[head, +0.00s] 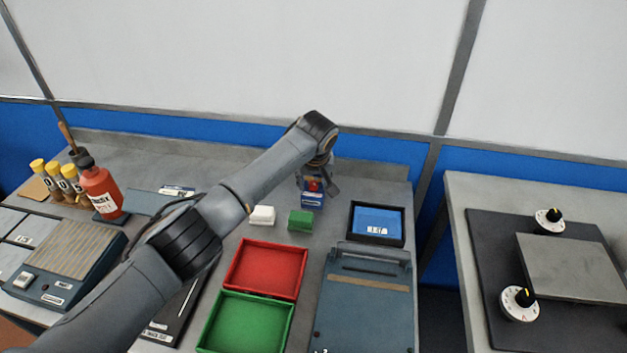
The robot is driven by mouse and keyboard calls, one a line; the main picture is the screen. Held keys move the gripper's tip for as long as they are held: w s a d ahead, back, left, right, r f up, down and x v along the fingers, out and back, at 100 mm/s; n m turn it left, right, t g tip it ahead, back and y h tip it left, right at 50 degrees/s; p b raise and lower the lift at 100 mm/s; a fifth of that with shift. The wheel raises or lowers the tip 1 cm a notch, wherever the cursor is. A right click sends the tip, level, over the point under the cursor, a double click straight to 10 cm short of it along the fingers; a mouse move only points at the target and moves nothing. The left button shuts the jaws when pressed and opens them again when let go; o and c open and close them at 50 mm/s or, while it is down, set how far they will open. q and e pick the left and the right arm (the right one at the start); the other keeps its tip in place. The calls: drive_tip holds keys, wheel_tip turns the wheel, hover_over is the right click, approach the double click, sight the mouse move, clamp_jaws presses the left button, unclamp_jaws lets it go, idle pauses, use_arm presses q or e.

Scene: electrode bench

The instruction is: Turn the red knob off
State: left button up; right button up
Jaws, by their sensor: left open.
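The red knob (313,186) is small and sits on a blue box (312,201) with a pale label, towards the back of the bench. My left arm reaches across the bench from the lower left. My left gripper (317,181) points down at the knob and is open, with its fingers close around or just above it. I cannot tell whether the fingers touch the knob. The gripper and wrist hide the top and back of the box. The knob's pointer or marking is too small to read. My right gripper is out of view.
A red tray (266,268) and a green tray (248,320) lie in front, with a white block (262,215) and a green block (300,220) behind them. A framed blue display (377,222) is to the right. A red bottle (101,193) stands at left.

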use_arm(q)
clamp_jaws()
drive_tip(key=shift+r+m+h+p, duration=0.2)
drive_tip(key=shift+m+h+p, duration=0.2)
drive_tip(key=shift+m+p, duration=0.65)
drive_tip(key=shift+a+m+h+p, duration=0.15)
drive_tip(key=shift+m+h+p, duration=0.35)
drive_tip(key=shift+m+p, duration=0.55)
drive_tip(key=m, duration=0.2)
drive_tip(key=shift+f+m+g+h, duration=0.2)
drive_tip(key=shift+m+g+h, duration=0.2)
drive_tip(key=shift+w+a+m+g+h+b, duration=0.15)
drive_tip(key=shift+m+h+b, duration=0.2)
drive_tip(key=shift+m, duration=0.45)
drive_tip(key=shift+s+m+g+h+b, duration=0.15)
drive_tip(key=shift+m+h+b, duration=0.15)
drive_tip(key=shift+m, duration=0.5)
drive_tip(key=shift+w, duration=0.1)
